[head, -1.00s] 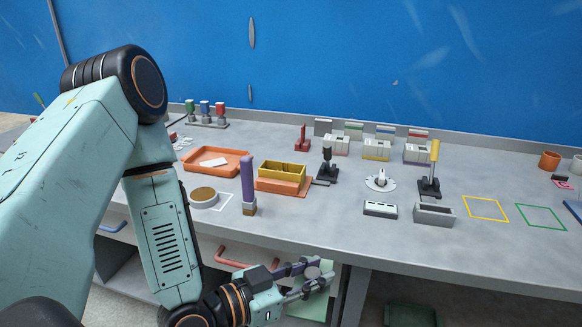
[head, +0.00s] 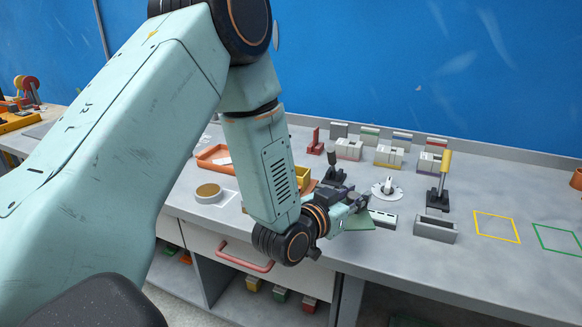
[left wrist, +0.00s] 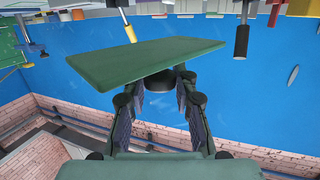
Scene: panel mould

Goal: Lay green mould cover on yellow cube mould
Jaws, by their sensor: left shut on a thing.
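My left gripper (head: 345,205) is shut on a flat green mould cover (head: 358,222), near the front edge of the bench. In the left wrist view the cover (left wrist: 150,60) is a wide, thin dark-green plate, with the gripper's fingers (left wrist: 158,82) at its near edge. The mould with a yellow stripe (head: 389,157) stands at the back of the bench, middle of three pale block moulds. It is upright and apart from the cover and gripper. My right gripper is not in view.
Pale moulds with red (head: 348,149) and purple (head: 433,163) stripes flank it. A yellow-handled tool (head: 443,168), a white round fixture (head: 387,189) and a grey trough (head: 435,228) stand on the bench. The yellow-outlined square (head: 496,227) is empty.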

